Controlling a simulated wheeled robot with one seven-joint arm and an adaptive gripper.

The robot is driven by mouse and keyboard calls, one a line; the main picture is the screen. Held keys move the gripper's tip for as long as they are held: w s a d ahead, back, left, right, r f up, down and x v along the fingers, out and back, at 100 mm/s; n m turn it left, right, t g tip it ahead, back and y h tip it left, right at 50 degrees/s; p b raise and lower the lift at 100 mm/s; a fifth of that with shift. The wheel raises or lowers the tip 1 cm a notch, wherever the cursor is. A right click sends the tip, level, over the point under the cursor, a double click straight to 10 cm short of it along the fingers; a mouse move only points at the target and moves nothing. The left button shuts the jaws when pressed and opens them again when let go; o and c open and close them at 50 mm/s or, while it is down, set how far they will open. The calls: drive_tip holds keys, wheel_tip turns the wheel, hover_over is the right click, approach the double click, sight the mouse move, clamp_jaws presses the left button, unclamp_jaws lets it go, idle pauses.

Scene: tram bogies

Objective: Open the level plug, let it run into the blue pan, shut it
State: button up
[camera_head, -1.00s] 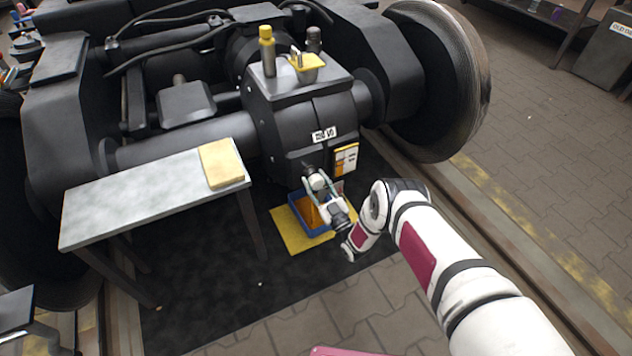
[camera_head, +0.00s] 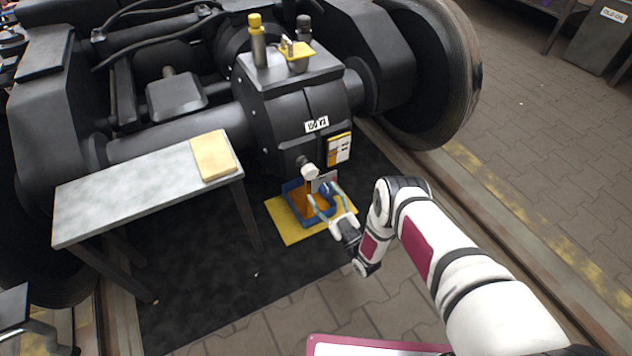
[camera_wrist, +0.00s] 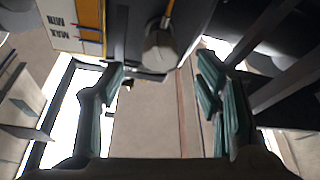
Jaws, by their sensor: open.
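The light grey round level plug (camera_head: 308,171) sits low on the front of the black gear housing. In the wrist view the plug (camera_wrist: 160,50) is at top centre, beyond the fingertips, with a thin orange streak beside it; I cannot tell if this is running oil. My gripper (camera_head: 326,194) is open and empty, a short way in front of the plug and above the blue pan's near right side. Its green-grey fingers stand wide apart in the wrist view (camera_wrist: 163,92). The blue pan (camera_head: 291,187) holds something orange-brown and is partly hidden by the gripper.
The pan stands on a yellow mat (camera_head: 286,228) on dark flooring. A yellow-edged MIN/MAX gauge (camera_head: 339,149) is right of the plug. A grey bench (camera_head: 130,195) with a tan pad (camera_head: 214,157) stands left. A yellow-capped bottle (camera_head: 257,42) and yellow container (camera_head: 297,52) sit on the housing.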

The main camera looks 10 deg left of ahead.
drive_tip(key=shift+v, duration=1.5)
drive_tip(key=shift+s, duration=0.1)
